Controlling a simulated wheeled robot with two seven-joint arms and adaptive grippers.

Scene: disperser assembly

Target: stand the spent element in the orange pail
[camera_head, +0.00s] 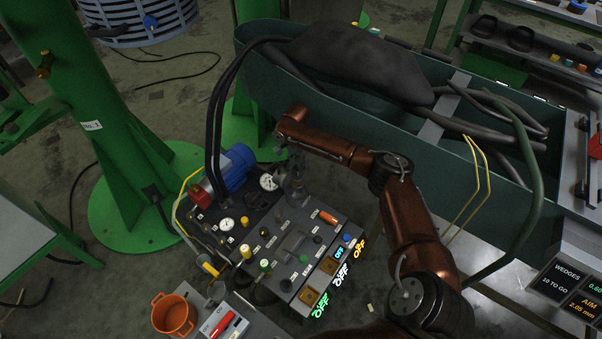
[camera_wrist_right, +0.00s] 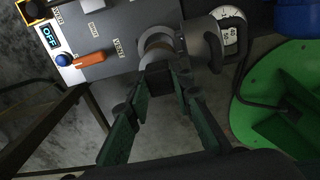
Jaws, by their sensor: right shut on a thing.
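The orange pail (camera_head: 172,316) stands upright at the lower left in the head view, and I see nothing standing in it. My right gripper (camera_head: 292,178) is over the back right of the control unit (camera_head: 322,245), beside a round gauge (camera_head: 268,182). In the right wrist view, the gripper (camera_wrist_right: 166,86) is shut on a small dark part (camera_wrist_right: 158,77) at a grey ring-shaped fitting (camera_wrist_right: 157,42) with a brownish inside. I cannot tell whether this part is the spent element. My left gripper is out of view.
A blue motor (camera_head: 232,170) and black hoses (camera_head: 215,125) stand left of my right gripper. A green trough (camera_head: 330,110) lies behind my right arm. A red-handled tool (camera_head: 222,325) lies beside the pail. A green pillar (camera_head: 110,140) rises at the left.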

